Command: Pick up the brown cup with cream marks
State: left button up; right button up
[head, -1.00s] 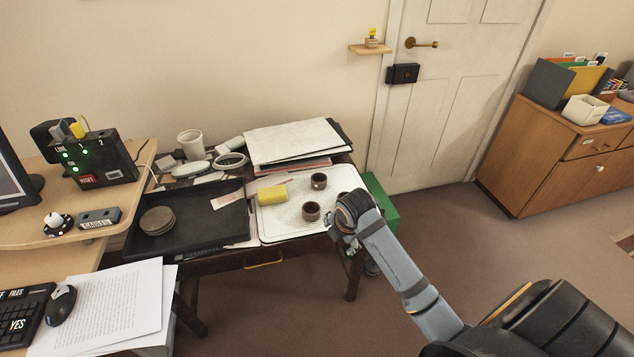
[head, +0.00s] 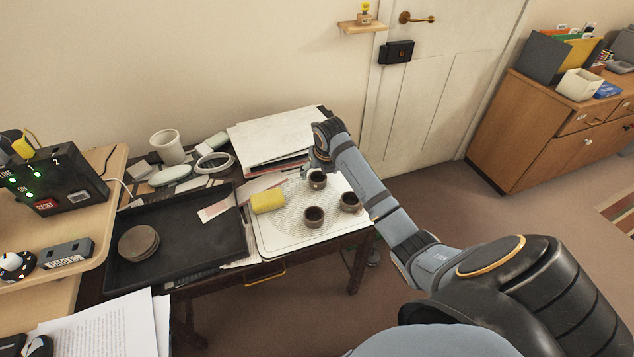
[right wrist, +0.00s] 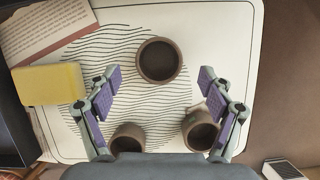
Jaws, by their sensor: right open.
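Three small dark brown cups stand upright on a white tray with wavy lines (head: 285,245): a back cup (head: 317,181), a front cup (head: 314,217) and a right cup (head: 350,203). My right gripper (head: 318,158) is by the back cup, above the tray's far side. In the right wrist view the gripper (right wrist: 158,85) is open and empty, its purple pads apart. One cup (right wrist: 160,60) shows beyond the fingertips; two others (right wrist: 127,138) (right wrist: 201,130) are lower, partly hidden by the gripper. My left gripper is out of view.
A yellow sponge (head: 268,201) lies on the tray's left side, near a printed paper slip (head: 215,211). A black tray (head: 190,255) with round coasters (head: 138,243) is to the left. A stack of folders (head: 270,142) lies behind. A white mug (head: 167,147) stands at the back left.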

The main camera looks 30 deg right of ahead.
aim_at(317, 181)
jog(key=shift+f, duration=0.5)
jog(key=x, duration=0.4)
jog(key=shift+w+r, duration=0.1)
jog(key=shift+w, duration=0.1)
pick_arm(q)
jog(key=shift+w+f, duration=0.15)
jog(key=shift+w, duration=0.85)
pick_arm(e)
jog(key=c, duration=1.3)
